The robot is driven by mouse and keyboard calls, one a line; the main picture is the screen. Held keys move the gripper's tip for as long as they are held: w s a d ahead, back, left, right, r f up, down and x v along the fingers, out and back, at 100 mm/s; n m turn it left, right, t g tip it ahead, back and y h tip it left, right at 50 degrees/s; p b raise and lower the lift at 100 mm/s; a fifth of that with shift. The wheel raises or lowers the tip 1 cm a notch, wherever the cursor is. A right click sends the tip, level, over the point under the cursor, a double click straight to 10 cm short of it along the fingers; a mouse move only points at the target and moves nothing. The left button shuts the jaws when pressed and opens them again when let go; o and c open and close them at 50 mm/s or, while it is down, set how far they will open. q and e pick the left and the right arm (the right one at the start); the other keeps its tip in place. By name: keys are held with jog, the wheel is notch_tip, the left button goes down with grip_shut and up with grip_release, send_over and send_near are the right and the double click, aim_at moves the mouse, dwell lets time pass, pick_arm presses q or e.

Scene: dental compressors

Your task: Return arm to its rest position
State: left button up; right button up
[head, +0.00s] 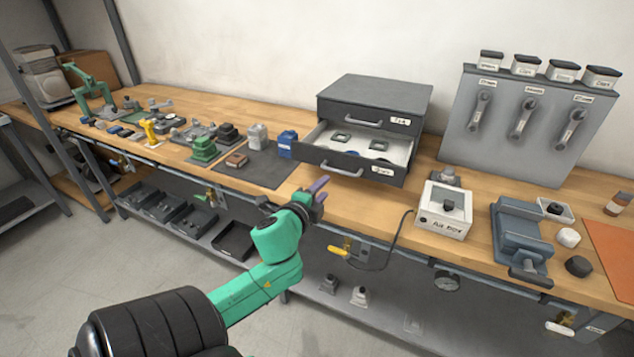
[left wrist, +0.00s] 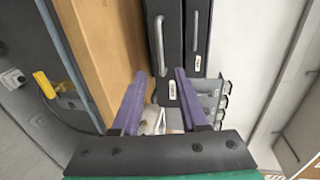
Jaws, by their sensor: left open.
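My left arm, green with a black ribbed section, reaches in from the bottom of the head view. My left gripper (head: 318,190) has purple fingers and is in front of the bench edge, below the open drawer (head: 350,166). In the left wrist view the gripper's fingers (left wrist: 160,88) are spread apart with nothing held between them. The dark drawer cabinet (head: 372,97) stands on the bench with its lower drawer pulled out; small parts lie inside. The cabinet fronts also show beyond the fingers in the left wrist view (left wrist: 198,30). My right gripper is in neither view.
The wooden bench (head: 462,178) runs across the view. A white labelled box (head: 443,210) with a black cable and a blue-grey device (head: 520,240) stand right of the drawer. A yellow-handled valve (head: 338,250) hangs under the bench edge. The floor (head: 80,270) at left is clear.

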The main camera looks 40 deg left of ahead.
pick_arm(q)
jog(key=v, duration=0.3)
jog(key=shift+s, duration=0.15)
dwell(0.3)
jog(key=s+a+f+n+g+h, duration=0.1)
jog(key=s+f+n+g, duration=0.25)
jog(key=f, duration=1.35)
jog(key=s+a+f+n+g+h, duration=0.1)
jog(key=s+f+n+g, duration=0.25)
jog(key=f, duration=1.35)
jog(key=s+d+f+n+g+h, duration=0.1)
jog(key=s+d+f+g, duration=0.1)
jog(key=s+d+f, duration=0.3)
jog(key=s+d+f+n+g+h, duration=0.1)
jog(key=s+d+f, duration=0.3)
jog(key=s+f, duration=0.6)
jog(key=s+d+f+n+g+h, duration=0.1)
jog(key=s+d+f, duration=0.4)
jog(key=s, duration=0.5)
notch_tip(320, 180, down, 2)
jog(key=n+g, duration=0.1)
jog(key=g, duration=0.1)
jog(key=shift+s+d+f+n+g, duration=0.15)
jog(key=shift+d+n+g, duration=0.25)
